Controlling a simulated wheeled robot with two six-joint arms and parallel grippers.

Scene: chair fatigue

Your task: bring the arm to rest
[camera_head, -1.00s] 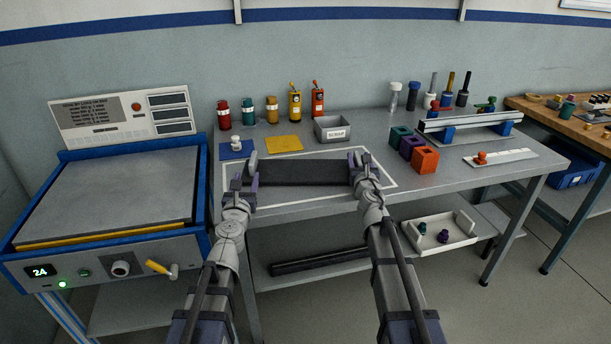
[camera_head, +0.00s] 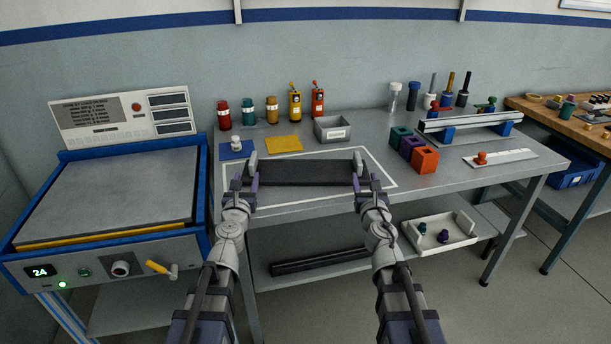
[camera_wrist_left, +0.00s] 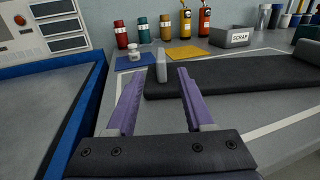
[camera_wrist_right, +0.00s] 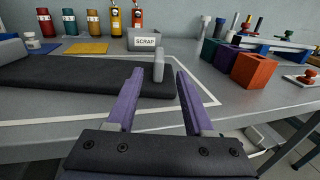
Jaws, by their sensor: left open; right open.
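My left gripper (camera_head: 244,187) is open at the left end of a flat black pad (camera_head: 305,173) lying inside a white outline on the grey bench. In the left wrist view a small grey upright tab (camera_wrist_left: 161,66) stands at the pad's left end, beyond the open purple fingers. My right gripper (camera_head: 367,182) is open at the pad's right end. In the right wrist view another grey tab (camera_wrist_right: 158,66) stands beyond its open fingers. I see nothing held between either pair of fingers.
A blue-framed press (camera_head: 110,200) stands left of the bench. A grey scrap bin (camera_head: 332,130), bottles and coloured cards are behind the pad. Green, purple and orange blocks (camera_head: 425,160) stand to the right. A white tray (camera_head: 455,238) sits on the lower shelf.

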